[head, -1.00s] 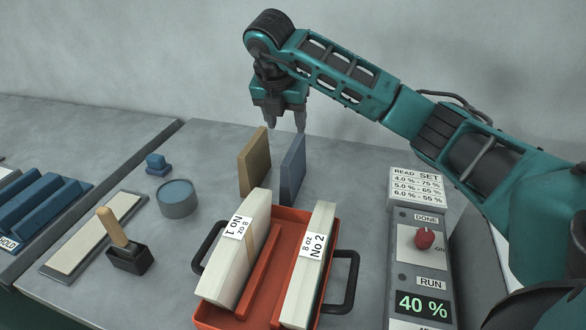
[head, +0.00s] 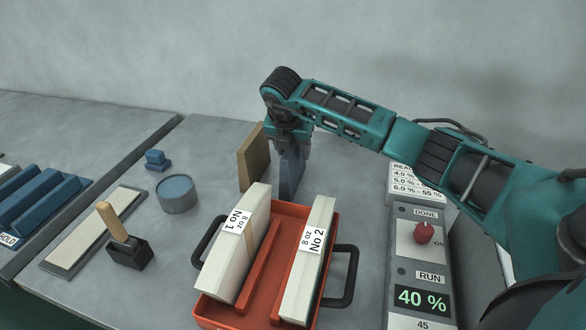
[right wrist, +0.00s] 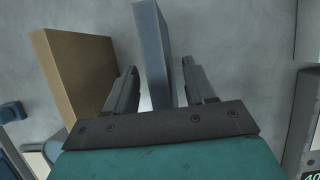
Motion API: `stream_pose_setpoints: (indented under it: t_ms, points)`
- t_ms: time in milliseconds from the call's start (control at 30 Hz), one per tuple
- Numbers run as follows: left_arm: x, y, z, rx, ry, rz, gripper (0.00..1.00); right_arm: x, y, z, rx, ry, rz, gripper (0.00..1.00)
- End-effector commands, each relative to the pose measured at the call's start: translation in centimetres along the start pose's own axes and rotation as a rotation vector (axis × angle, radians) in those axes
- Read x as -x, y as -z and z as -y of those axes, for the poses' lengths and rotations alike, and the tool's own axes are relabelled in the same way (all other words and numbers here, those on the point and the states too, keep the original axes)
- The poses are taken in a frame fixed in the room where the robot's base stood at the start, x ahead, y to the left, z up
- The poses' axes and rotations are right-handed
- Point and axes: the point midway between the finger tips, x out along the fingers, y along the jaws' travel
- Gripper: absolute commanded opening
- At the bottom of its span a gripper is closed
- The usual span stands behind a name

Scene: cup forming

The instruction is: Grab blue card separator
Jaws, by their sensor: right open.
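The blue card separator (head: 291,178) stands upright behind the red tray, beside the tan separator (head: 252,162). My right gripper (head: 290,152) is over the top of the blue separator, hiding its upper part in the head view. In the right wrist view, the blue separator (right wrist: 153,50) runs between the two open fingers of my right gripper (right wrist: 162,88), with a gap on each side. The tan separator (right wrist: 78,75) stands to the left of the fingers there. My left gripper is not in view.
A red tray (head: 268,268) with dark handles holds two white card stacks, No 1 (head: 240,240) and No 2 (head: 312,255). A control panel (head: 420,265) reading 40 % stands at the right. A round blue-topped tin (head: 176,192) and a wooden-handled stamp (head: 125,245) are at the left.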

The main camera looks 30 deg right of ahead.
Motion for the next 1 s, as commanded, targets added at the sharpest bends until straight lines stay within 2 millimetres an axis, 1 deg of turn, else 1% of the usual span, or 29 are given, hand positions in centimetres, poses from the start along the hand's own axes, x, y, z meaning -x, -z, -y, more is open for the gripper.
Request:
stream_pose_setpoints:
  t_ms: [300, 867, 1000]
  points:
    - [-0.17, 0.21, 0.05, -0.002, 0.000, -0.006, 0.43, -0.06, 0.05, 0.00, 0.000, 0.000, 0.000, 0.55]
    - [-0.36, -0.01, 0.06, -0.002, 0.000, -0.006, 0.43, -0.39, 0.17, 0.01, 0.000, 0.000, 0.000, 0.55]
    - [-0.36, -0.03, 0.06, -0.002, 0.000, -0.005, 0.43, -0.39, 0.17, 0.01, 0.000, 0.000, 0.000, 0.42]
